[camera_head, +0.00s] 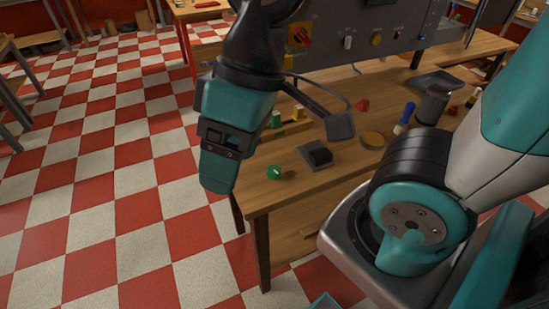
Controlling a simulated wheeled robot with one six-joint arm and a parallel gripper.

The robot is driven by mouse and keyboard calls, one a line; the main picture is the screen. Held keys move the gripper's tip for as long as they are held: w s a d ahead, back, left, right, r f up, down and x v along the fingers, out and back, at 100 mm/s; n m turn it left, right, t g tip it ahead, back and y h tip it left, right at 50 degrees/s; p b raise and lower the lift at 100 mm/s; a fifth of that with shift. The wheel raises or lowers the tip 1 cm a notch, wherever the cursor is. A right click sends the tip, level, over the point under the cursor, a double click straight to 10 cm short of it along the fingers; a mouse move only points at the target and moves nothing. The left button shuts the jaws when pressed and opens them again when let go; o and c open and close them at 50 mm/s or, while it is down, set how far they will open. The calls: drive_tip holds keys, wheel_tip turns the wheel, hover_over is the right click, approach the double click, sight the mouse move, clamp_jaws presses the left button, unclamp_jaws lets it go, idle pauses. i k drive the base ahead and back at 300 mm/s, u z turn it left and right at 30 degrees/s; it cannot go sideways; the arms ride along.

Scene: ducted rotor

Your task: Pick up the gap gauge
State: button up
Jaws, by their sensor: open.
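I cannot tell for certain which small item is the gap gauge. Small things on the wooden table (252,188) include a green knob-like piece (274,173) near the front left corner, a black block (318,155) on a dark plate, a round tan disc (373,140) and a blue-handled tool (405,117). My gripper (278,150) hangs at the upper left of the table, open, with nothing seen in it. Its teal and dark parts cover some of the table's left side. It looks to be above the table, apart from the items.
A yellow and green piece (290,122), a red piece (362,105) and a grey cup (432,104) stand farther back. A grey control panel (345,38) with knobs rises at the rear. The checkered floor (110,190) at left is clear. Other benches stand behind.

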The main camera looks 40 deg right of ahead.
sight(276, 122)
drive_tip(key=z, duration=0.05)
drive_tip(key=k, duration=0.65)
drive_tip(key=u, duration=0.6)
drive_tip(key=i, duration=1.1)
drive_tip(key=z, duration=0.6)
drive_tip(key=i, duration=0.35)
drive_tip(key=z, duration=0.35)
